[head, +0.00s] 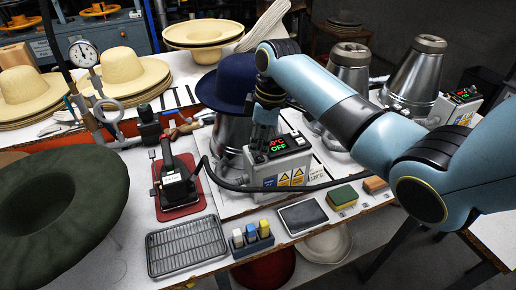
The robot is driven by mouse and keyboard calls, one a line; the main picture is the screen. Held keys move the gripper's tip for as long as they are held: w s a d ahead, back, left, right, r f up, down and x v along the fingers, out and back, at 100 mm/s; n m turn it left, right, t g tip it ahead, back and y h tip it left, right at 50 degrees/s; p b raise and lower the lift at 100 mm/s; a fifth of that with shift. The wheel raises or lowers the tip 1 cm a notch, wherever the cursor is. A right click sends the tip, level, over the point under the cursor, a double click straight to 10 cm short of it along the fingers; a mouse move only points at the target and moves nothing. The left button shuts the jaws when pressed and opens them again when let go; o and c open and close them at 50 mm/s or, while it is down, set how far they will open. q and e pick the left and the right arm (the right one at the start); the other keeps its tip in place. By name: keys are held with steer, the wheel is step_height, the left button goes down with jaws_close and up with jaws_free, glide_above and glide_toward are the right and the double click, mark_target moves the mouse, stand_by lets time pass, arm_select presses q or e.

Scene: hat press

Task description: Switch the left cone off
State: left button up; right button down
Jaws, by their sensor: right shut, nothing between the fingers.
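The left cone (228,131) is a metal block with a navy felt hat (229,82) over its top. Its grey control box (280,160) stands in front of it, with warning labels on the face. The box's display (279,147) shows a red temperature reading above the green word OFF. My right gripper (264,125) is shut and empty, pointing down just above and behind the display. The gripper and its arm hide part of the hat and the box's back edge. My left gripper is out of view.
Two bare metal cones (416,78) stand at right, with another lit control box (457,106). A black iron (174,186) rests on a red mat. A cable crosses before the box. A wire tray (187,246), chalk holder (252,241) and sponge (342,196) line the front edge.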

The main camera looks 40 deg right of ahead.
mark_target(260, 158)
step_height(260, 158, up, 3)
steer(key=shift+f+p, duration=0.2)
steer(key=shift+p, duration=0.7)
steer(key=shift+r, duration=1.15)
